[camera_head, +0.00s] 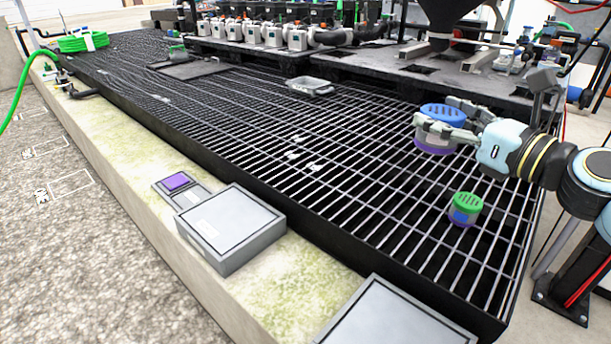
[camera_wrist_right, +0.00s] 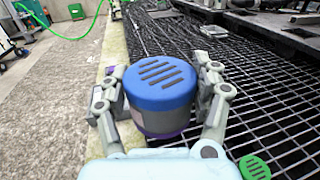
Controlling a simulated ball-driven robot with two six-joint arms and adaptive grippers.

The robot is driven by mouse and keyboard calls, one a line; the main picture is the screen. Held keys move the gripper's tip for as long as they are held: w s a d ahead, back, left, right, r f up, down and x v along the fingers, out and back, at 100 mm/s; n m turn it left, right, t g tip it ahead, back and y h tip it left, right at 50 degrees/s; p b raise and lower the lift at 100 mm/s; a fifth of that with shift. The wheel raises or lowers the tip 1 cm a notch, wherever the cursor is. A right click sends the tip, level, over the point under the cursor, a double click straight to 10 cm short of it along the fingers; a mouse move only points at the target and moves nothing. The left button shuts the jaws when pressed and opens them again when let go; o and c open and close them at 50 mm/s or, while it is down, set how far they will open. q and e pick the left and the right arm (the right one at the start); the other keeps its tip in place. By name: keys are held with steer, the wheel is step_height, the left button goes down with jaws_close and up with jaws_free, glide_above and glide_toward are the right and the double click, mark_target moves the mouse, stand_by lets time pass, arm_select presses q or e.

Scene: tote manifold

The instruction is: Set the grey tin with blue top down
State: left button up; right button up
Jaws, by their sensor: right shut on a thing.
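The grey tin with blue top (camera_head: 436,138) is in my right gripper (camera_head: 450,120), over the black grating at the right of the head view. It has a slotted blue lid and a purple band at its base. In the right wrist view the tin (camera_wrist_right: 160,92) sits upright between both fingers of the gripper (camera_wrist_right: 160,100), which is shut on it. I cannot tell how far its base is above the grating. My left gripper is not in view.
A tin with a green top (camera_head: 465,208) stands on the grating (camera_head: 340,170) nearer the front. A grey box (camera_head: 230,228) and a purple-topped pad (camera_head: 177,182) lie on the concrete ledge. A small grey tray (camera_head: 309,86) lies farther back. Grating left of the held tin is largely clear.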

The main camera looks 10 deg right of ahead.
steer(key=w+d+f+m+t+h+b, duration=0.15)
steer(key=w+f+h+b, duration=0.3)
steer(key=f, duration=0.65)
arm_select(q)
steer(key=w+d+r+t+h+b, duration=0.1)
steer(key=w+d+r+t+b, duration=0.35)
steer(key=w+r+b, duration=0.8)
arm_select(e)
steer(key=m+h+p, duration=0.1)
steer(key=m, duration=0.1)
glide_above(409, 203)
step_height(409, 203, down, 12)
steer(key=shift+w+d+f, duration=0.1)
steer(key=shift+f, duration=0.1)
steer(key=shift+r, duration=0.25)
step_height(409, 203, down, 3)
steer(key=shift+r+b, duration=0.1)
steer(key=shift+b, duration=0.85)
steer(key=shift+f+b, duration=0.3)
steer(key=shift+f, duration=0.05)
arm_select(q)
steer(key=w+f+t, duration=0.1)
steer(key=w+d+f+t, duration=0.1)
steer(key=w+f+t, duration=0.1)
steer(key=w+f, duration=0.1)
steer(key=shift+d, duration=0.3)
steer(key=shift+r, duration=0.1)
